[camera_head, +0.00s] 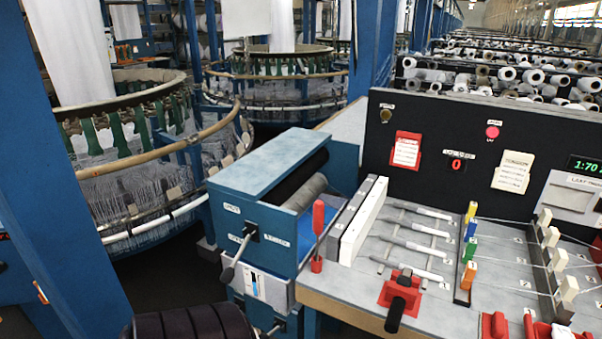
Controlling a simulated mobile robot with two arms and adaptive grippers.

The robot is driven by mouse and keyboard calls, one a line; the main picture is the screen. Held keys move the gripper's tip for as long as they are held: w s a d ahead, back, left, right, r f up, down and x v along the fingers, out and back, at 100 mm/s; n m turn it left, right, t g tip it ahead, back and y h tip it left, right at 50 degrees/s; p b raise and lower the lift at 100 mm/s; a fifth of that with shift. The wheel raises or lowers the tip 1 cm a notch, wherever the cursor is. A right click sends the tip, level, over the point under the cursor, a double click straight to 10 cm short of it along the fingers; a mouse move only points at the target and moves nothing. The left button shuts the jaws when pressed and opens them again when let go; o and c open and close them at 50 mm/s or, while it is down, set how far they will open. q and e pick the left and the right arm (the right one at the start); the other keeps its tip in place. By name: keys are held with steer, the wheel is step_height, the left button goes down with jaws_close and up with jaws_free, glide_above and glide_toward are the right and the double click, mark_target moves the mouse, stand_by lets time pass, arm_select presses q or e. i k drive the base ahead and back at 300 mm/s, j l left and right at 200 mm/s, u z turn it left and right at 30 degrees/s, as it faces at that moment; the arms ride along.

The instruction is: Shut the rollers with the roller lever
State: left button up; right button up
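The blue roller box (262,165) stands left of the worktable. Inside its open right side, a dark upper roller (295,178) and a grey lower roller (306,193) lie one above the other. They look close together, and I cannot tell whether they touch. The roller lever (238,256) sits on the box's front face. It slants down and left from a dark pivot to a grey rounded end. Small labels (277,243) flank the pivot, too small to read surely. Neither of my grippers shows in this view.
The worktable (340,285) at right carries a red-handled tool (317,235), a black-handled red clamp (399,300) and several metal rods. A dark panel (480,150) stands behind. A blue post (65,200) and round looms (150,150) are at left. A dark ribbed shape fills the bottom edge.

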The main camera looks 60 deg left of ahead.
mark_target(227, 277)
steer(key=u, duration=2.5)
